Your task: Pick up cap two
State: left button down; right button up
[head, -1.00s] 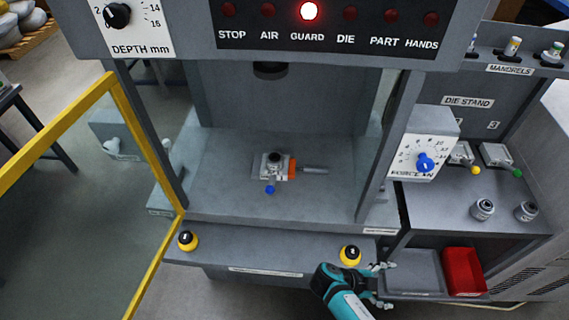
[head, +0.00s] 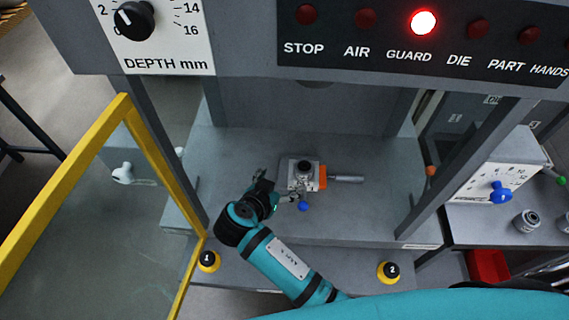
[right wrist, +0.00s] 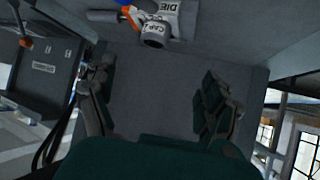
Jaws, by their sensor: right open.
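A short grey cap (head: 304,167) with a dark round top stands on the pale die block (head: 290,183) on the press bed. In the right wrist view the cap (right wrist: 155,32) shows at the top, with lettering that starts with CAP; its number is too small to be sure of. The die block (right wrist: 166,6) behind it reads DIE. My right gripper (head: 282,187) is just left of the die block in the head view. In the right wrist view its fingers (right wrist: 157,95) are apart with nothing between them, and the cap lies beyond them. My left gripper is not in view.
The die block has an orange part (head: 322,177), a silver rod and a blue knob (head: 303,205). The yellow guard door (head: 60,190) stands open at the left. Press posts flank the bed. Another silver cylinder (head: 528,222) stands on the right bench. The red bin (head: 488,266) is partly hidden.

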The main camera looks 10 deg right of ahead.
jog(key=b, duration=0.4)
send_near(306, 165)
jog(key=shift+w+d+f+b, duration=0.35)
jog(key=shift+w+f+b, duration=0.15)
jog(key=shift+w+f, duration=0.25)
jog(key=shift+d+f, duration=0.1)
jog(key=b+x, duration=0.3)
jog(key=x, duration=0.1)
jog(key=shift+w+d+f, duration=0.15)
jog(key=shift+d+f, duration=0.1)
jog(key=shift+f, duration=0.05)
jog(key=shift+w+d+f+b, duration=0.15)
jog(key=shift+w+b, duration=0.1)
jog(key=shift+b, duration=0.05)
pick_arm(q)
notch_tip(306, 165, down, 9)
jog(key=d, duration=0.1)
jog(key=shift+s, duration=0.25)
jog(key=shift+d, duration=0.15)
pick_arm(e)
jog(key=shift+s, duration=0.1)
jog(key=shift+c, duration=0.9)
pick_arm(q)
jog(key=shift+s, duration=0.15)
pick_arm(e)
jog(key=c, duration=1.4)
